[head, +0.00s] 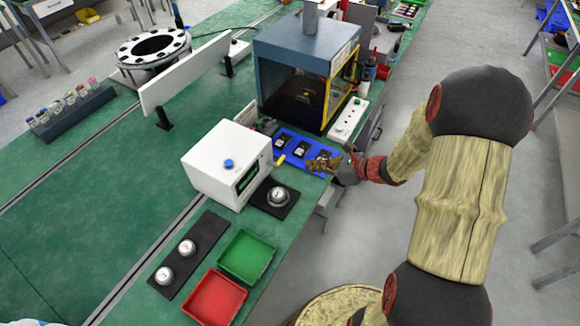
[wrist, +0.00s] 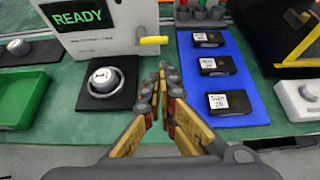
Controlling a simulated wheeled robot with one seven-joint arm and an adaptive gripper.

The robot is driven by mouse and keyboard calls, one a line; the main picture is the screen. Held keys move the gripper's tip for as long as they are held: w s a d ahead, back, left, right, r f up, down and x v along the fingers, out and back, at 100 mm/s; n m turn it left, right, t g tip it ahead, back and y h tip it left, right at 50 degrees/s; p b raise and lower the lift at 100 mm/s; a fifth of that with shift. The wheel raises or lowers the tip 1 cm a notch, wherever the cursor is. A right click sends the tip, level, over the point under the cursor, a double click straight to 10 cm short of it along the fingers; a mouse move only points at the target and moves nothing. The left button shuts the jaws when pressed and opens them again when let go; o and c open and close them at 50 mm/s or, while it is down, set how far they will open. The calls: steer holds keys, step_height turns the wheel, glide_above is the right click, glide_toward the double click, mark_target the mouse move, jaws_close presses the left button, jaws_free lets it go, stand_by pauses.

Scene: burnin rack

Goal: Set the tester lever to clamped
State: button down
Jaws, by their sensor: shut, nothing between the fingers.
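The yellow handle also shows small in the head view (head: 281,160). My gripper (wrist: 161,72) is shut and empty, in front of the tester and just below the lever handle in the wrist view, apart from it. In the head view my gripper (head: 322,162) is over the blue mat's right end.
A blue mat (wrist: 243,83) with three labelled black modules lies right of the lever. A black plate (wrist: 84,98) with a round silver part stands before the tester. Green (head: 247,257) and red (head: 214,299) trays sit nearer. A blue-grey enclosure (head: 300,40) stands behind.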

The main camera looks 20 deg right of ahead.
steer(key=b+x, duration=0.2)
steer(key=x, duration=0.6)
steer(key=shift+w+a+f+b, duration=0.1)
steer(key=shift+a+f+b, duration=0.1)
steer(key=shift+b, duration=0.2)
steer(key=shift+w+a+f, duration=0.3)
steer(key=shift+w+a, duration=0.1)
steer(key=shift+w, duration=0.15)
steer(key=shift+d+b, duration=0.2)
steer(key=shift+b, duration=0.1)
